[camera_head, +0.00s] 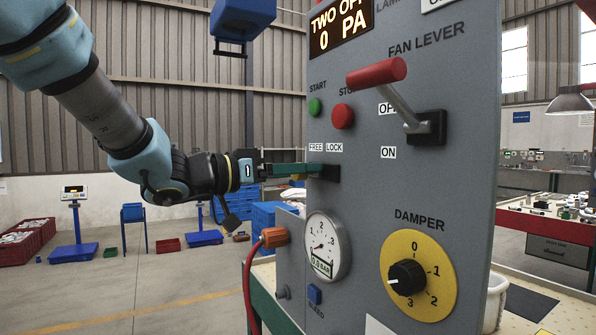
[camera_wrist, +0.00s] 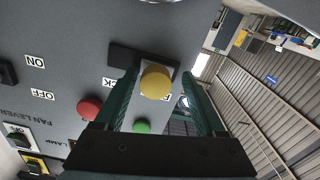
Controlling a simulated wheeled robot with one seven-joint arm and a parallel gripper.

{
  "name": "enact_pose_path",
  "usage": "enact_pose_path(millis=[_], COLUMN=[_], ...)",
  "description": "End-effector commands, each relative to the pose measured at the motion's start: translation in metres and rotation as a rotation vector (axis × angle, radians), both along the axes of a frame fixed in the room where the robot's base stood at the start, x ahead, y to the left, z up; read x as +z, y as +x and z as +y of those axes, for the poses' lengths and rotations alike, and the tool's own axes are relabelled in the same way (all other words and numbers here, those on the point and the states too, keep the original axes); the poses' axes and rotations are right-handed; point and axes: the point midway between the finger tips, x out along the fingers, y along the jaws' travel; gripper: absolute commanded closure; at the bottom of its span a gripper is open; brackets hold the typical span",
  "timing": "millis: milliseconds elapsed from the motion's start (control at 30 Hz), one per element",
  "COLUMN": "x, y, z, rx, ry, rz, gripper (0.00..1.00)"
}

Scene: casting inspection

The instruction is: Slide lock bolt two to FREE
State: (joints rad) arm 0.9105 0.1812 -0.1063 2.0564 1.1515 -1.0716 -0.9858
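The lock bolt's yellow knob (camera_wrist: 155,82) stands out from its dark slide plate (camera_wrist: 125,55) on the grey panel. In the head view, the dark plate (camera_head: 326,173) sits below the FREE (camera_head: 316,147) and LOCK (camera_head: 334,147) labels. My gripper (camera_head: 300,172) reaches the plate from the left. In the wrist view my gripper (camera_wrist: 160,80) has its green fingers on either side of the knob, with a gap visible on the right. The knob partly hides the label behind it. I cannot tell exactly where the bolt sits along its slide.
Above the bolt are a green start button (camera_head: 315,107), a red stop button (camera_head: 342,116) and the red-handled fan lever (camera_head: 378,72). Below are a pressure gauge (camera_head: 327,247), an orange handle (camera_head: 275,237) and the yellow damper dial (camera_head: 418,275).

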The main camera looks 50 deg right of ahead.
Motion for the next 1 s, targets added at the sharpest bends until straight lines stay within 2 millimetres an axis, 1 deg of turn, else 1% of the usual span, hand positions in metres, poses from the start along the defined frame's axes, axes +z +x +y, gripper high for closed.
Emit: enact_pose_path(millis=[67, 167, 400, 600, 700, 800, 1000], x=[-0.001, -0.002, -0.003, -0.002, -0.001, -0.001, 0.000], y=[0.001, 0.006, 0.023, 0.036, 0.038, 0.040, 0.040], z=[0.003, 0.013, 0.056, 0.087, 0.095, 0.100, 0.101], rx=[0.001, 0.003, 0.005, 0.004, 0.002, 0.001, 0.001], ry=[0.000, -0.001, -0.001, -0.002, -0.001, -0.001, -0.001], rz=[-0.001, -0.002, -0.003, -0.001, 0.000, -0.001, 0.000], gripper=[0.28, 0.28, 0.28, 0.28, 0.28, 0.28, 0.28])
